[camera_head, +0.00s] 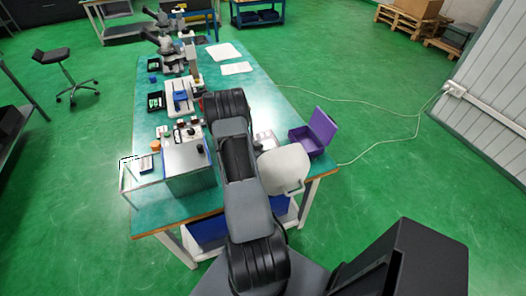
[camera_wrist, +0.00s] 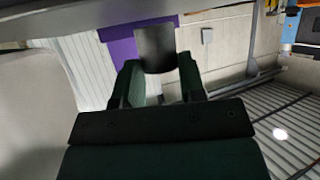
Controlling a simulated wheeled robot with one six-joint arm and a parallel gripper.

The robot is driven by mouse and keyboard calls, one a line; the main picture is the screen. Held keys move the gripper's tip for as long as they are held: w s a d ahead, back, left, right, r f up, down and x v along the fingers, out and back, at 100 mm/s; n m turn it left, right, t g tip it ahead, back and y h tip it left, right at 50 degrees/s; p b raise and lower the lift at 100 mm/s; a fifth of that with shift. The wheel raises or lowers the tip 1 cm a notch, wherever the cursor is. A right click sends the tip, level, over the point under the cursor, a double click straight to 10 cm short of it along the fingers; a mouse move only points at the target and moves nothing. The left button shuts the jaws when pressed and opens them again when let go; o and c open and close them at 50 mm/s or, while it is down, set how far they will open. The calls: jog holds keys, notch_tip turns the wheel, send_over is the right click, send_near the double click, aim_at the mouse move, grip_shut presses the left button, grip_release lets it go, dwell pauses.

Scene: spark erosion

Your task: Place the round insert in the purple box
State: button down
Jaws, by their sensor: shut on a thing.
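The purple box (camera_head: 302,142) stands open at the right edge of the green table, its lid raised on the far right side. A purple part of it (camera_wrist: 118,44) also shows in the wrist view, behind the fingers. My gripper (camera_wrist: 159,63) is shut on a dark grey piece with a rounded lower edge, which looks like the round insert (camera_wrist: 155,45). The insert is between the fingertips and overlaps the purple in the picture. I cannot tell the gap between them. In the head view my arm hides the gripper and the insert.
A white rounded panel (camera_head: 285,168) is beside my arm, left of the purple box. A grey machine (camera_head: 188,165) with a clear tank stands on the table's left. Microscopes (camera_head: 172,50) and papers (camera_head: 236,68) lie farther back. A cable crosses the floor at right.

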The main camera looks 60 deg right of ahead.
jog(key=shift+f, duration=0.2)
jog(key=shift+f+b, duration=0.3)
jog(key=c, duration=0.7)
grip_release()
jog(key=shift+r, duration=0.1)
jog(key=shift+p, duration=0.3)
